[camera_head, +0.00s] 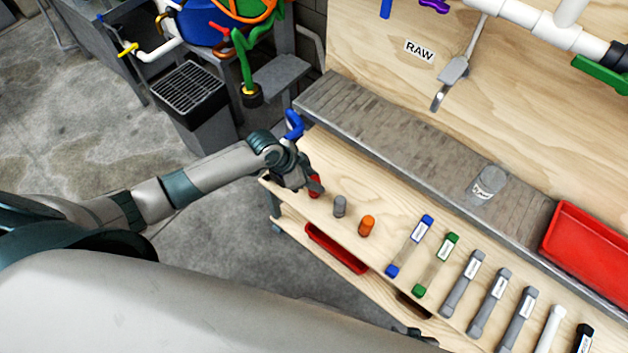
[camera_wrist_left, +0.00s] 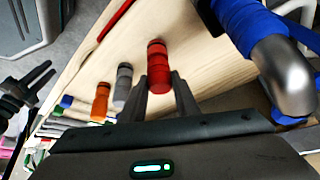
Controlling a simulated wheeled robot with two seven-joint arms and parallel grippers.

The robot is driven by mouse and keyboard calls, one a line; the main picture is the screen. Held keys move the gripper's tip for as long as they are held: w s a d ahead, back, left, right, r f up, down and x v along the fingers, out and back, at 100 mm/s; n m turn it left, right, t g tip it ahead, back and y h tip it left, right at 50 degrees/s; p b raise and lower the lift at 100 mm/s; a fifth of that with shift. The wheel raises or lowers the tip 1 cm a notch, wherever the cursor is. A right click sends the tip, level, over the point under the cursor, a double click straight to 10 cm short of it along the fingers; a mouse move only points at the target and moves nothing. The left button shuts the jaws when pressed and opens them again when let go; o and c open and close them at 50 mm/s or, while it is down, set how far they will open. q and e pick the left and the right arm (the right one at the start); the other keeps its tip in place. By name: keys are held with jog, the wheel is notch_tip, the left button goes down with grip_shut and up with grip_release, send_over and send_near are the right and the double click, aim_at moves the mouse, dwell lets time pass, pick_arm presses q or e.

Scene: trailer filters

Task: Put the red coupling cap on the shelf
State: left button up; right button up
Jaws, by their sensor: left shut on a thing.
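The red coupling cap (camera_wrist_left: 158,68) is a short, ridged red cylinder between the two dark fingers of my left gripper (camera_wrist_left: 162,98) in the left wrist view. The gripper is shut on it. In the head view, my left gripper (camera_head: 316,188) is over the left end of the wooden bench top, with the red cap (camera_head: 314,182) partly hidden by the fingers. I cannot tell whether the cap touches the wood. A grey metal shelf (camera_head: 400,135) runs along the back of the bench. My right gripper (camera_wrist_left: 42,78) shows at the left wrist view's left edge, its fingers apart.
A grey cap (camera_head: 340,206) and an orange cap (camera_head: 367,226) stand to the right. Several filter cartridges (camera_head: 490,303) lie beyond them. A clear labelled cup (camera_head: 488,182) and a red bin (camera_head: 590,248) are at the shelf. A red tray (camera_head: 337,249) sits below.

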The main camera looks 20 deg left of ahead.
pick_arm(q)
jog(key=shift+f, duration=0.5)
jog(key=shift+f, duration=0.15)
jog(key=o, duration=1)
jog(key=shift+o, duration=0.2)
jog(key=v, duration=1.2)
jog(key=shift+r, duration=0.2)
